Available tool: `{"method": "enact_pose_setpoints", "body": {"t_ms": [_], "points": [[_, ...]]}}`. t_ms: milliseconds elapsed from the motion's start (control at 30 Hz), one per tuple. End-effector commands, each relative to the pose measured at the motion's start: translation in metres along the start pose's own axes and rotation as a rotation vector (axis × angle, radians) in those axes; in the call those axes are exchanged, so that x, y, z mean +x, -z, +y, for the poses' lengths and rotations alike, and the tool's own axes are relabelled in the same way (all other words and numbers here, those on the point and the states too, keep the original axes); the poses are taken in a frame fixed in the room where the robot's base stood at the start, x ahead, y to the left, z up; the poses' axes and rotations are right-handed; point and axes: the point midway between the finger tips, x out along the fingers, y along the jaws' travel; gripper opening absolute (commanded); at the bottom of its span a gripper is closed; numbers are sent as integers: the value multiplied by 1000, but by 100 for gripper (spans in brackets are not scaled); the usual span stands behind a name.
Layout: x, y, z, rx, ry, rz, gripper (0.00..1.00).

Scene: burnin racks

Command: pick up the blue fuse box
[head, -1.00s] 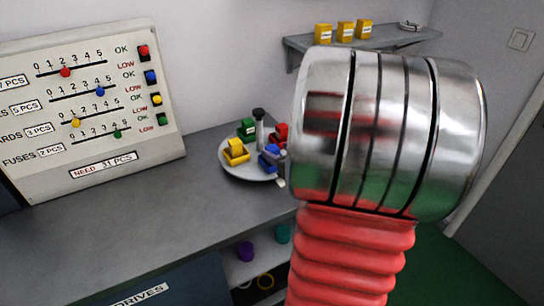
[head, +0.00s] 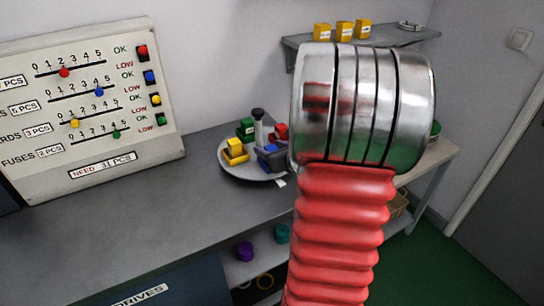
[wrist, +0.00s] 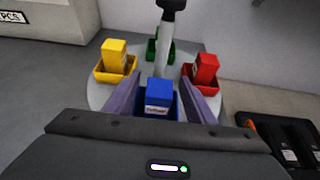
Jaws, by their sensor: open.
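The blue fuse box (wrist: 159,94) stands upright in a blue bin on a round grey carousel (wrist: 97,92), close in front of my gripper. My gripper (wrist: 160,90) is open, with one finger on each side of the blue box; whether they touch it I cannot tell. In the head view the blue box (head: 267,151) shows small on the near side of the carousel, partly hidden by my gripper. A yellow box (wrist: 115,57) in a yellow bin stands to the left. A red box (wrist: 205,69) in a red bin stands to the right.
A green bin (wrist: 152,52) is behind the carousel's central post (wrist: 165,45). A panel with sliders (head: 90,105) stands on the grey bench (head: 120,235) at the left. Black items (wrist: 285,140) lie at the right. A wall shelf (head: 370,43) holds several yellow boxes.

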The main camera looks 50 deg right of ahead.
Motion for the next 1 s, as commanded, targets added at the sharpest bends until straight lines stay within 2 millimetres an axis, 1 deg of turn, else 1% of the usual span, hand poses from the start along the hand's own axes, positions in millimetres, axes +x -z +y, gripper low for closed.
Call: {"method": "enact_pose_setpoints", "body": {"t_ms": [33, 200, 300, 867, 1000], "points": [[7, 1, 0, -1, -3, 1, 50], [25, 1, 1, -2, -3, 1, 50], [30, 0, 1, -1, -2, 0, 50], [31, 0, 1, -2, -2, 0, 50], [31, 0, 1, -2, -2, 0, 40]]}}
